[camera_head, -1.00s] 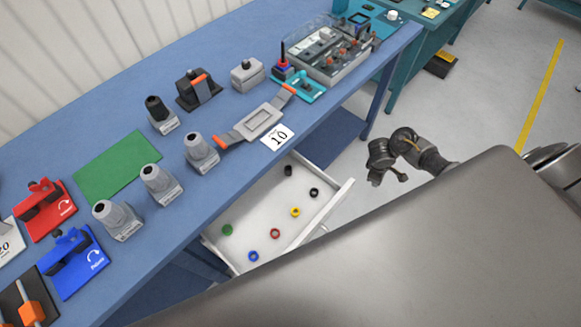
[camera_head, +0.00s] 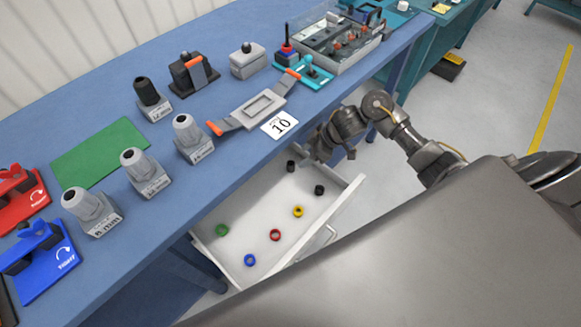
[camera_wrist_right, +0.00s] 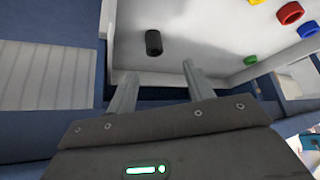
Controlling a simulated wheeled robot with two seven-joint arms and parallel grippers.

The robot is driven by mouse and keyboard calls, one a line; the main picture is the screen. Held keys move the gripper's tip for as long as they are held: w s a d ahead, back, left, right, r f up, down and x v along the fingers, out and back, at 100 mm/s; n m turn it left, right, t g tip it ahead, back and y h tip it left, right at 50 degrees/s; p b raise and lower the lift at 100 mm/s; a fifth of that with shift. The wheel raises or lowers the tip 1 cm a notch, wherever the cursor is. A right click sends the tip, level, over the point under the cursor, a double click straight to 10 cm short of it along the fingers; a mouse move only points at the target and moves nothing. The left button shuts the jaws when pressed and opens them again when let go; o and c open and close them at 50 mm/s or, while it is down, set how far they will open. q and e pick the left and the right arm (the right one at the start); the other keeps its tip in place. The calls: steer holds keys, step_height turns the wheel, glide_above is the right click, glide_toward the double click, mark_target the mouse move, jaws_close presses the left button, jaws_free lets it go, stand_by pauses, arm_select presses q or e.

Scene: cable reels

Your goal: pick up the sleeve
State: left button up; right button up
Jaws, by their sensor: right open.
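The sleeve looks to be the small black cylinder (camera_head: 291,166) standing or lying in the open white drawer, near its back corner by the bench. It shows in the right wrist view (camera_wrist_right: 153,43) beyond the fingertips, a little left of the middle. My right gripper (camera_head: 318,156) is over the drawer's back end, just right of the cylinder in the head view. In the wrist view its two fingers (camera_wrist_right: 162,82) are apart with nothing between them, and they do not touch the cylinder. My left gripper is not in view.
The drawer (camera_head: 245,205) also holds a black ring (camera_head: 319,190), a yellow ring (camera_head: 298,211), a red ring (camera_head: 275,235), a blue ring (camera_head: 250,260) and a green ring (camera_head: 222,230). Its raised walls and the blue bench edge (camera_head: 225,190) lie close to the gripper.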

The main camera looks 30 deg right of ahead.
mark_target(291, 164)
steer(key=x, duration=0.4)
steer(key=shift+w+a+f, duration=0.15)
steer(key=shift+w+f, duration=0.05)
steer(key=shift+f, duration=0.1)
steer(key=shift+w+d+b+x, duration=0.1)
steer(key=shift+b+x, duration=0.05)
steer(key=shift+x, duration=0.75)
steer(key=shift+w+d+b+x, duration=0.1)
steer(key=shift+d+b+x, duration=0.1)
steer(key=shift+x, duration=0.65)
steer(key=shift+d+b+x, duration=0.1)
steer(key=shift+b+x, duration=0.05)
steer(key=shift+x, duration=0.75)
steer(key=c, duration=1)
